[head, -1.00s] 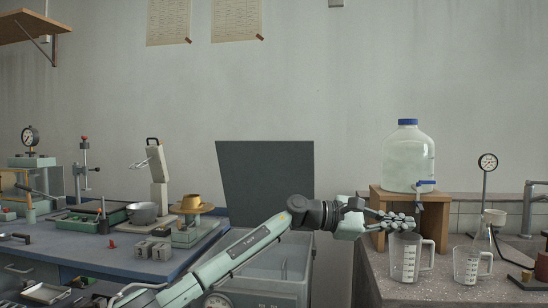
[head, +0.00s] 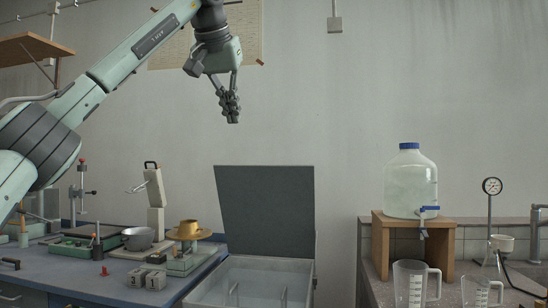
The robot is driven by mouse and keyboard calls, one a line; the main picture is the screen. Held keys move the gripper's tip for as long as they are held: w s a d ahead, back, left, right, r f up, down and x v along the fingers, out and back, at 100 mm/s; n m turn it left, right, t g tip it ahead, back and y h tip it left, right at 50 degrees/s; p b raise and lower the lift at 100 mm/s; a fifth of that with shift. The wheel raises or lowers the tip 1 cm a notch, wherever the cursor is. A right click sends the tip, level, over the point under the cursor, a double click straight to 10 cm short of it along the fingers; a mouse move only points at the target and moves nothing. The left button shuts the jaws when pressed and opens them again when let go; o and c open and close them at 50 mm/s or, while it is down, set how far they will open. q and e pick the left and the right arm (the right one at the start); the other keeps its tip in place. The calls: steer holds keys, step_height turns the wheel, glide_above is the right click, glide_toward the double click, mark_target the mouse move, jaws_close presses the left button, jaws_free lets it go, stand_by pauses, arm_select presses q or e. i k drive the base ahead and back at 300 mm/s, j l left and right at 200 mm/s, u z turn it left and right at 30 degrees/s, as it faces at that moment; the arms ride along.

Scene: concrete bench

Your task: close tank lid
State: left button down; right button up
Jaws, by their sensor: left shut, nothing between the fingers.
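The tank (head: 255,270) stands between the blue bench and the concrete bench. Its dark grey lid (head: 266,212) is raised and leans slightly back, with the tank's top open in front of it. My left gripper (head: 232,118) is shut and empty, pointing down high above the lid, in front of the wall. The tank's lower part is cut off by the frame. My right gripper is not in view.
The blue bench (head: 110,285) at left holds a metal bowl (head: 138,238), a brass-coloured piece (head: 188,230) and small tools. At right a water jug (head: 410,182) sits on a wooden stand (head: 380,245), with measuring jugs (head: 411,285) in front.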

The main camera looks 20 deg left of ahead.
mark_target(266, 210)
steer(key=i+j, duration=0.15)
steer(key=i, duration=0.25)
steer(key=i+j, duration=0.15)
steer(key=i, duration=0.25)
steer(key=i+j, duration=0.15)
steer(key=i, duration=0.25)
